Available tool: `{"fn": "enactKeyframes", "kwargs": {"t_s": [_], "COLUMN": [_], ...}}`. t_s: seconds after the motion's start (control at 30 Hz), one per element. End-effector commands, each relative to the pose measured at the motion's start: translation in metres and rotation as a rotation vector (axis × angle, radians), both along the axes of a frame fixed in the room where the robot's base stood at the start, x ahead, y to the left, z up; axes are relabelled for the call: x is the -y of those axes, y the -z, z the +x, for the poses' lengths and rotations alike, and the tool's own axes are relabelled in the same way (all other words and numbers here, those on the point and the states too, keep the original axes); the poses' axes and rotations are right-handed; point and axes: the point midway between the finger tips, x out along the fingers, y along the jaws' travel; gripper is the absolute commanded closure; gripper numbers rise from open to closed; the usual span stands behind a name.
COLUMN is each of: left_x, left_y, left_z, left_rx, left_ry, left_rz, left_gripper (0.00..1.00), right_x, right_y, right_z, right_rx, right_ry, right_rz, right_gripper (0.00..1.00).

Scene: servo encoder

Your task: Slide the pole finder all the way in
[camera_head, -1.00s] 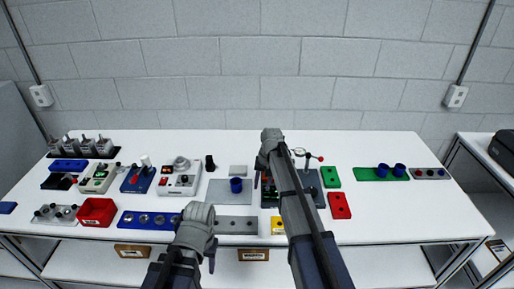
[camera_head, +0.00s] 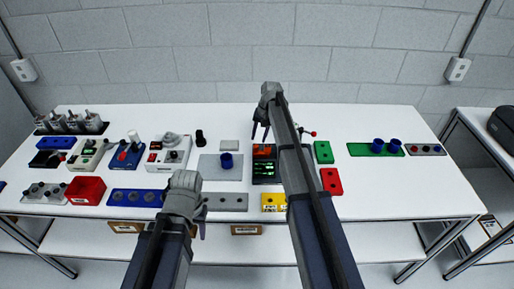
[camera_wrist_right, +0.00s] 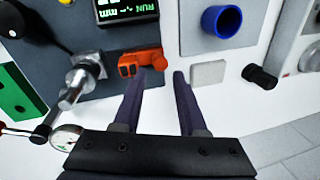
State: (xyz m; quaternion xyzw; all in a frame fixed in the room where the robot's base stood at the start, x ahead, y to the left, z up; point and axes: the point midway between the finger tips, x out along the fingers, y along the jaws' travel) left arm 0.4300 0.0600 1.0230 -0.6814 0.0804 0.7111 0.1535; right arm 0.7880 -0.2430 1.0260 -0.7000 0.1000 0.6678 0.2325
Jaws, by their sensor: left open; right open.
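A small orange block (camera_wrist_right: 142,61), which I take to be the pole finder, sits at the edge of a dark grey fixture below its lit display (camera_wrist_right: 128,8) in the right wrist view. In the head view an orange patch (camera_head: 264,150) shows above the green-lit display (camera_head: 266,172). My right gripper (camera_wrist_right: 165,76) is open and empty, its left fingertip close to the block; I cannot tell whether they touch. It also shows in the head view (camera_head: 261,131), above the fixture's far side. My left gripper (camera_head: 203,222) is open and empty near the table's front edge.
A silver shaft (camera_wrist_right: 79,82) and a dial gauge (camera_wrist_right: 66,137) stand beside the block. A grey plate with a blue cup (camera_head: 226,160) lies left of the fixture. Red (camera_head: 331,181) and green (camera_head: 323,152) blocks lie right.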

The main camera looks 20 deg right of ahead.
Motion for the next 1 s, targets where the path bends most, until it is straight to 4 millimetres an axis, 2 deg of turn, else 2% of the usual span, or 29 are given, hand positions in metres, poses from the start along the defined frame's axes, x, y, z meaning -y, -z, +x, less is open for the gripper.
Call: {"fn": "enactKeyframes", "kwargs": {"t_s": [0.03,0.3,0.67,1.0], "left_x": [0.0,0.0,0.0,0.0], "left_y": [0.014,0.043,0.046,0.046], "left_z": [0.0,0.0,0.0,0.0], "left_rx": [0.0,0.0,0.0,0.0], "left_ry": [0.0,-0.002,-0.002,-0.002], "left_rz": [0.0,0.0,0.0,0.0], "left_gripper": [0.5,0.5,0.5,0.5], "right_x": [-0.001,-0.007,-0.008,-0.008], "right_y": [0.014,0.043,0.046,0.046], "right_z": [0.001,0.004,0.004,0.004], "right_rx": [0.0,0.0,0.0,0.0], "right_ry": [-0.001,-0.001,-0.001,-0.001], "right_rz": [0.0,0.0,0.0,0.0], "right_gripper": [0.59,0.59,0.59,0.95]}}
